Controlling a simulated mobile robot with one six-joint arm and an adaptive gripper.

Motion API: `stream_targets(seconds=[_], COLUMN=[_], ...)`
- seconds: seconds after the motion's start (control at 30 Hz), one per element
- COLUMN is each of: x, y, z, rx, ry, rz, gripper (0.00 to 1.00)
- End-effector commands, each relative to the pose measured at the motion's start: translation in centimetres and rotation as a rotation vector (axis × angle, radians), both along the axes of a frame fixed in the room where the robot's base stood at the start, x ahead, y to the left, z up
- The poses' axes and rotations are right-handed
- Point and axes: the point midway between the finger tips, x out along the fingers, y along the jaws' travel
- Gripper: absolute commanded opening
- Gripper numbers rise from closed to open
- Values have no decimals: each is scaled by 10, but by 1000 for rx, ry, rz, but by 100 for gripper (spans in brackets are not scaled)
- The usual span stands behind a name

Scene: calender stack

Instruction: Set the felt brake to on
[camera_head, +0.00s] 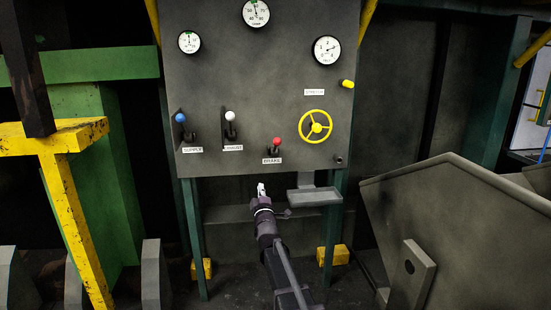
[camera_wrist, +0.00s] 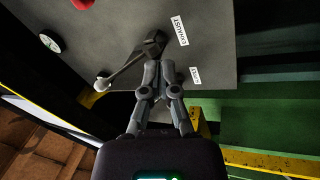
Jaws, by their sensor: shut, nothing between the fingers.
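The lever labelled BRAKE, with a red knob (camera_head: 276,141), is at the lower middle of the grey panel in the head view. Its knob stands above its dark base. The wrist view shows only part of a red knob (camera_wrist: 82,3) at the top edge. My gripper (camera_head: 261,188) is below the panel's lower edge, under the BRAKE label, apart from the lever in the picture. In the wrist view my gripper (camera_wrist: 156,74) has its fingers together and empty, with the white-knobbed lever (camera_wrist: 102,84) behind and left of them.
The blue-knobbed lever (camera_head: 180,117) and white-knobbed EXHAUST lever (camera_head: 230,116) are left of the brake. A yellow handwheel (camera_head: 316,126) is to the right. A small grey tray (camera_head: 315,197) juts out below the panel, right of my gripper. Gauges line the top.

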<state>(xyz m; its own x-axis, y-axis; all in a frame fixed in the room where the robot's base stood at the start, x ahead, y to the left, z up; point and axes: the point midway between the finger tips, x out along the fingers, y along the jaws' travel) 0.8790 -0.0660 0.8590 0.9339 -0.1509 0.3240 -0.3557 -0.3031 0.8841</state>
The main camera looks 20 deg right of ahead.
Motion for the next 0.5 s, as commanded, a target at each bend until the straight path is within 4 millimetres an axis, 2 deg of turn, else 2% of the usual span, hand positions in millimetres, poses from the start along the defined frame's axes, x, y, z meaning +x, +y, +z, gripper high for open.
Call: stream_targets(seconds=[0.03,0.23,0.5], x=[4,1,-8], y=[-5,-25,-39], z=[-3,10,20], rx=[-35,-171,-263], ry=[-48,-231,-351], rz=[-34,-197,-342], gripper=[0,0,0])
